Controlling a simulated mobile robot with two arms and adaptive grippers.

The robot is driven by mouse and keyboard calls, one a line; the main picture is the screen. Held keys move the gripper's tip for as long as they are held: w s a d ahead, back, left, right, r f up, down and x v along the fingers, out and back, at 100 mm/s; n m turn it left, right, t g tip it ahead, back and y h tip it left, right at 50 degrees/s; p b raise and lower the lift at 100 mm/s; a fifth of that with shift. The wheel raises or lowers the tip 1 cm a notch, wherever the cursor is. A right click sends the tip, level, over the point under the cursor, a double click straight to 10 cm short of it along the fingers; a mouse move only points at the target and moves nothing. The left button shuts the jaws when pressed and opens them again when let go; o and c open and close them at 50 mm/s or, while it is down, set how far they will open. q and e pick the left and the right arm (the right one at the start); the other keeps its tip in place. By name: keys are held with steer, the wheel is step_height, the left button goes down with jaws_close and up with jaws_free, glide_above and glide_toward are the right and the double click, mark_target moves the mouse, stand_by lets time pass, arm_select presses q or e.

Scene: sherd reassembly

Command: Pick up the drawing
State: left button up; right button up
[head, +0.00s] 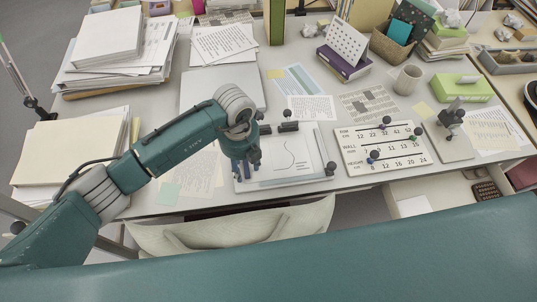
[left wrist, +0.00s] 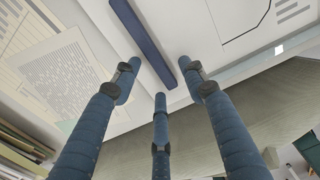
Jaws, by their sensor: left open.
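The drawing (head: 292,157), a white sheet with a thin dark curved line and a few short text lines, lies on a pale board (head: 283,184) near the table's front edge. Part of the drawing also shows at the top of the left wrist view (left wrist: 222,18). My left gripper (head: 246,170) is over the board's left side, beside the drawing. Its three blue fingers (left wrist: 160,76) are spread and empty, pointing down near a dark blue bar (left wrist: 143,42) on the board. Whether the fingertips touch the board I cannot tell. My right gripper is out of view.
Dark knobs (head: 289,127) stand at the board's back edge, another (head: 330,169) at its right front corner. A numbered slider board (head: 384,148) is to the right. A closed laptop (head: 200,88) lies behind my arm. A chair (head: 235,232) stands in front.

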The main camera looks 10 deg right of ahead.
arm_select(q)
steer(key=shift+f, duration=0.35)
jaws_close()
steer(key=shift+r, duration=0.1)
